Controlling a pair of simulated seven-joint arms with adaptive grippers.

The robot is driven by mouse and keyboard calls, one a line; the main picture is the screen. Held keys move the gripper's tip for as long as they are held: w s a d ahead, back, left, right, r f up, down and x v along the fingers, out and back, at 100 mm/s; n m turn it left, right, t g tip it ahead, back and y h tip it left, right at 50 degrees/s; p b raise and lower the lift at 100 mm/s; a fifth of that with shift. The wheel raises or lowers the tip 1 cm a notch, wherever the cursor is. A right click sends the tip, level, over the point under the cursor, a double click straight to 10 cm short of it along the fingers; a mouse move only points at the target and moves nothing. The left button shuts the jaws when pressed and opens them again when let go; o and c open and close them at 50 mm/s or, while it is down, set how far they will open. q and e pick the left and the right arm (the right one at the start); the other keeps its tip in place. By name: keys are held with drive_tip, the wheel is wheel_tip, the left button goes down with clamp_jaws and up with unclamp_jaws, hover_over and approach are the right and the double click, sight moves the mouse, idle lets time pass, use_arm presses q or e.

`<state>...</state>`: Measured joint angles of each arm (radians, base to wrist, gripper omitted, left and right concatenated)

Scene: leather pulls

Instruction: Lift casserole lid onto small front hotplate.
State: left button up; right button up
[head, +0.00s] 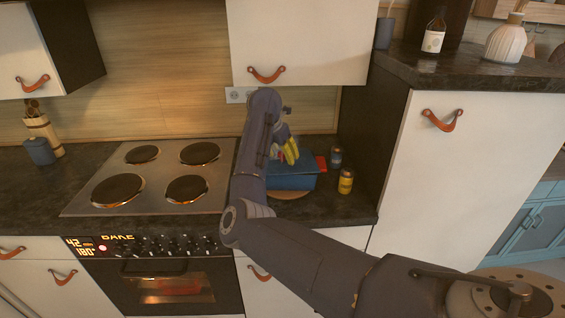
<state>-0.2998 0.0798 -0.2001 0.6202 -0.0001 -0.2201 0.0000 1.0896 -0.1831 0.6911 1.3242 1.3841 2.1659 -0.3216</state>
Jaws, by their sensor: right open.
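A blue casserole (291,182) stands on the counter right of the stove, on a round wooden board (288,195). My forearm hides its left side, and the lid cannot be told apart clearly from the pot. My right gripper (289,153) is over the casserole, open, with yellow showing at its fingers. Whether it touches the casserole I cannot tell. The small front hotplate (187,189) is at the right front of the stove, bare. My left gripper is not in view.
The other hotplates, such as the large front left one (118,190), are bare. A yellow can (346,181) and a dark can (335,157) stand right of the casserole. A tall cabinet (464,180) bounds the right; an upper cabinet (310,42) hangs above.

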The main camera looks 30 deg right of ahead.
clamp_jaws()
idle(0.3)
drive_tip(key=shift+r, duration=0.15)
